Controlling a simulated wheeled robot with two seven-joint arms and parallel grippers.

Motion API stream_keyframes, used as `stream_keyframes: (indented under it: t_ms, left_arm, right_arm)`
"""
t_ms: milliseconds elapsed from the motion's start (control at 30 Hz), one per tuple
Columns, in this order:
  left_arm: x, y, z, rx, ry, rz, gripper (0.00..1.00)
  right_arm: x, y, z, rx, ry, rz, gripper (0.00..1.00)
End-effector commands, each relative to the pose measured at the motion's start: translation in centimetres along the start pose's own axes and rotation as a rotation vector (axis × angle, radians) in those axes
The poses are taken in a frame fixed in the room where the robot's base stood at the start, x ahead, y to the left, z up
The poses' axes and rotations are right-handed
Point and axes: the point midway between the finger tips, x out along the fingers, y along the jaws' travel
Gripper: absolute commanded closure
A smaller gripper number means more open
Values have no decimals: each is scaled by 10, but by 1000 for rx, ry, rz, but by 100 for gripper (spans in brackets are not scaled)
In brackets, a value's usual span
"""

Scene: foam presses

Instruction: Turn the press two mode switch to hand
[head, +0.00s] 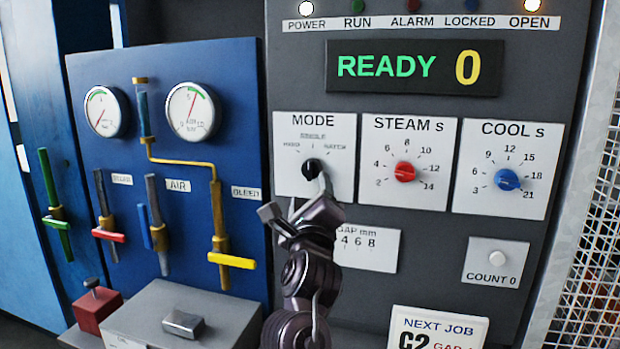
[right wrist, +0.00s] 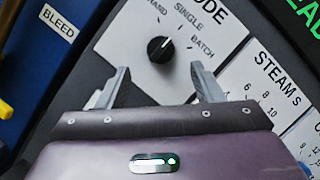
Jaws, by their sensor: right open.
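The mode switch is a black round knob (head: 312,168) on a white MODE plate (head: 285,185) under the green READY display. In the right wrist view the knob (right wrist: 160,49) carries a small white mark that appears to point toward SINGLE; HAND is to its left and BATCH to its right. My right gripper (head: 297,198) is open just in front of the plate, below the knob. In the right wrist view its fingers (right wrist: 162,86) stand apart with nothing between them, and the knob shows beyond the gap. My left gripper is not in view.
Right of MODE are a red STEAM knob (head: 405,172) and a blue COOL knob (head: 507,180). A GAP plate (head: 380,250) is partly behind my right arm. Left is a blue panel with gauges (head: 190,110) and a yellow BLEED lever (head: 232,261). A mesh guard (head: 595,230) borders the right.

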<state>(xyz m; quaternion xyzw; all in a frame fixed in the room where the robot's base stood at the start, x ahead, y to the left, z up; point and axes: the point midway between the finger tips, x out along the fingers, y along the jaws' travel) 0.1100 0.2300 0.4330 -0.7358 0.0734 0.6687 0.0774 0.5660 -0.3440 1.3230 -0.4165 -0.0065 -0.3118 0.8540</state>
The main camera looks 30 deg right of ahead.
Motion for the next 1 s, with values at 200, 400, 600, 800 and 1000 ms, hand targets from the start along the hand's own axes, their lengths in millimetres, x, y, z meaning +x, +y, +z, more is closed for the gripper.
stream_keyframes:
  t_ms: [200,400,600,800,1000]
  left_arm:
    - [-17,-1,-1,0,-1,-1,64]
    - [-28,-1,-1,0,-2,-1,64]
    - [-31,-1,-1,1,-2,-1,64]
    - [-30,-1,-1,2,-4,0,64]
    - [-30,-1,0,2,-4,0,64]
  right_arm:
    - [34,-4,2,-3,1,-4,40]
    - [62,-3,2,-3,0,-1,40]
    - [74,-1,0,0,0,-1,40]
    - [74,0,0,0,-1,0,40]
    - [74,0,0,0,0,0,62]
